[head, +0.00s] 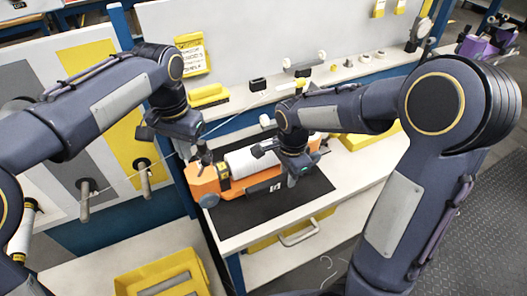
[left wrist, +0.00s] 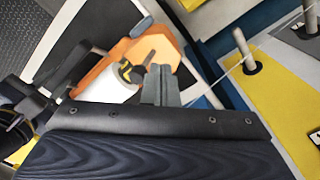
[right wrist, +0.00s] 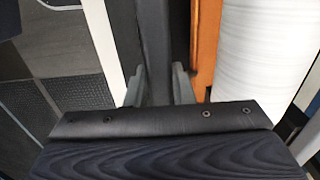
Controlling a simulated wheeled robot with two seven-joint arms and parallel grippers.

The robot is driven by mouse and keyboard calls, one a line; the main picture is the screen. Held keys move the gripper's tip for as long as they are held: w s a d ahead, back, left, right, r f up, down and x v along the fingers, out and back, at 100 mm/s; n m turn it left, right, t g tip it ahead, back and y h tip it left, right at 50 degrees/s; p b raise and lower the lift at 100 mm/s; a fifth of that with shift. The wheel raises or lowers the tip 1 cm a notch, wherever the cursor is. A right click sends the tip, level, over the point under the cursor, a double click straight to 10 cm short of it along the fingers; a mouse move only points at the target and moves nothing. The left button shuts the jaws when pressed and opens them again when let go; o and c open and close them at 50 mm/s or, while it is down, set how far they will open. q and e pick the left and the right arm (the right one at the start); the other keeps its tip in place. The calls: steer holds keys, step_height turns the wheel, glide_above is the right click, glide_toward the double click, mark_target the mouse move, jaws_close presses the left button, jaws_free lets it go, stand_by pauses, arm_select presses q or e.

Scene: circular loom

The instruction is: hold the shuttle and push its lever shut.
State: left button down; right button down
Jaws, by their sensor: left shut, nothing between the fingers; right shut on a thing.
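The orange shuttle (head: 205,186) lies on a black mat (head: 245,217) on the bench, with a white roll (head: 240,162) in it. It also shows in the left wrist view (left wrist: 155,45). My right gripper (head: 291,180) is shut on the dark bar (right wrist: 154,40) along the shuttle's near side. My left gripper (head: 206,158) is shut and empty, at the shuttle's left end. In the left wrist view its fingertips (left wrist: 160,70) are close to a small black and yellow part (left wrist: 127,72) by the roll's end. I cannot tell whether they touch, nor clearly make out the lever.
A thin pale thread (head: 228,122) runs across behind the shuttle. Pegs (head: 145,180) stick out of the panel at left. A yellow tray (head: 165,275) stands at lower left, and yellow bins (head: 375,137) lie behind the right arm. The mat's front is clear.

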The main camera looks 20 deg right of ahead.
steer(key=c, duration=1.3)
jaws_free()
steer(key=shift+f, duration=0.3)
steer(key=shift+c, duration=0.2)
steer(key=shift+o, duration=0.9)
steer(key=shift+r, duration=0.15)
